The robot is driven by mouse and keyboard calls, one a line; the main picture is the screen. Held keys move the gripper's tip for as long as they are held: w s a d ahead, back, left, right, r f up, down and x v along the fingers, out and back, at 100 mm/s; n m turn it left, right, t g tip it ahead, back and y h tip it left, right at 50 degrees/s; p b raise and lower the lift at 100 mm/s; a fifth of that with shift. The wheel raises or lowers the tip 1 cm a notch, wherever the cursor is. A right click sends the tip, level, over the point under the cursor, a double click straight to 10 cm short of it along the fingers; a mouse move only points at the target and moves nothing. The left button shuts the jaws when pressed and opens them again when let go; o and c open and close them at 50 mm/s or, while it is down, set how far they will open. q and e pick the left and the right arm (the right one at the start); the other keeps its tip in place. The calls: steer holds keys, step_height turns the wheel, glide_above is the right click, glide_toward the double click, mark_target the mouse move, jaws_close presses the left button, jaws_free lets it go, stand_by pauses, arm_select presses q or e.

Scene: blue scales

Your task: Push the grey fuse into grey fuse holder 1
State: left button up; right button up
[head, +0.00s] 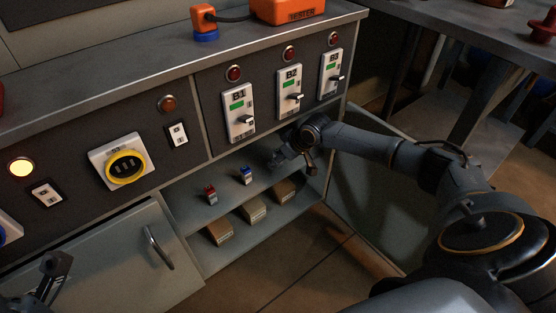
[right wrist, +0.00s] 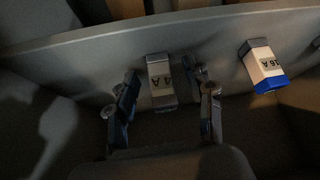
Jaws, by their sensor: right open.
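The grey fuse (right wrist: 162,84), a light block with a dark "A" label, lies on the shelf between the two fingers of my right gripper (right wrist: 166,98) in the right wrist view. The fingers are open, one on each side of the fuse, with gaps showing. In the head view my right gripper (head: 282,159) reaches over the upper open shelf and hides the grey fuse. No part is clearly recognisable as grey fuse holder 1. My left gripper (head: 57,265) shows dark at the lower left edge of the head view; its fingers are unclear.
A blue fuse (head: 246,175) and a red fuse (head: 211,194) stand on the same shelf (head: 184,213); the blue one (right wrist: 264,66) shows right in the wrist view. Several blocks (head: 253,211) lie on the lower shelf. Breakers B1 (head: 239,113), B2 and B3 are above.

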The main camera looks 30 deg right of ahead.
jaws_close()
steer(key=shift+r, duration=0.1)
stand_by(0.3)
